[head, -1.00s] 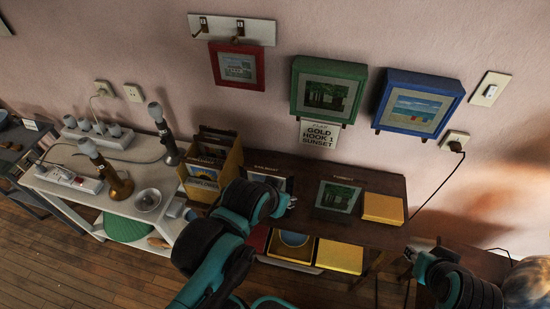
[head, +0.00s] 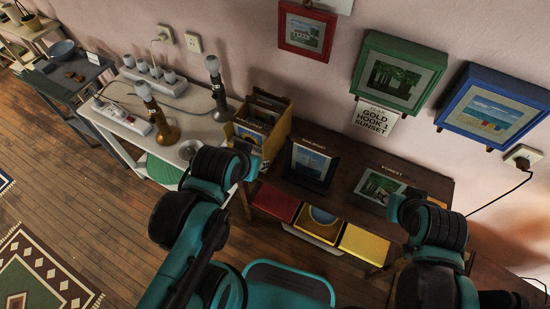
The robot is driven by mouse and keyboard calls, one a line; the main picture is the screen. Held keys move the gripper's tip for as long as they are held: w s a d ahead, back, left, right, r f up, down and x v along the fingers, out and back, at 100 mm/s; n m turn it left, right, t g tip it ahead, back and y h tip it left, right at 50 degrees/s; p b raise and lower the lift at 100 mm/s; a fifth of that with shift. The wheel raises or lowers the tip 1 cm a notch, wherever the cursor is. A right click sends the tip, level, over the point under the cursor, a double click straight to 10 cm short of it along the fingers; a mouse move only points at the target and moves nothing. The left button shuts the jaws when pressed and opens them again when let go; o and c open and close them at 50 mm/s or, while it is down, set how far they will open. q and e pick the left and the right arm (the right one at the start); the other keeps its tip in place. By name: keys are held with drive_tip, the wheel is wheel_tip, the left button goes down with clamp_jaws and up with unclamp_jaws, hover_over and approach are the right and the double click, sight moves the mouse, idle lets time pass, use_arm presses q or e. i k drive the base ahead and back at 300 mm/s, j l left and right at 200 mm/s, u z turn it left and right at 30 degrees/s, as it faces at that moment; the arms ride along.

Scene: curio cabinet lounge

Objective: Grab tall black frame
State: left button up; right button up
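A box of frames (head: 262,125) stands at the table's left end. Red (head: 276,203) and yellow (head: 364,244) bins sit below. A white side table (head: 130,134) holds lamps. Red (head: 307,31), green (head: 399,73) and blue (head: 492,104) frames hang on the wall.

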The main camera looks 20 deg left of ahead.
sight(314, 173)
drive_tip(key=u, duration=0.15)
drive_tip(key=i+j, duration=0.1)
drive_tip(key=j, duration=0.3)
drive_tip(key=i+j, duration=0.1)
drive_tip(key=j, duration=0.3)
drive_tip(key=i+j, duration=0.1)
drive_tip(key=j, duration=0.3)
drive_tip(key=j+z, duration=0.1)
drive_tip(key=z, duration=1.5)
drive_tip(key=i+j, duration=0.05)
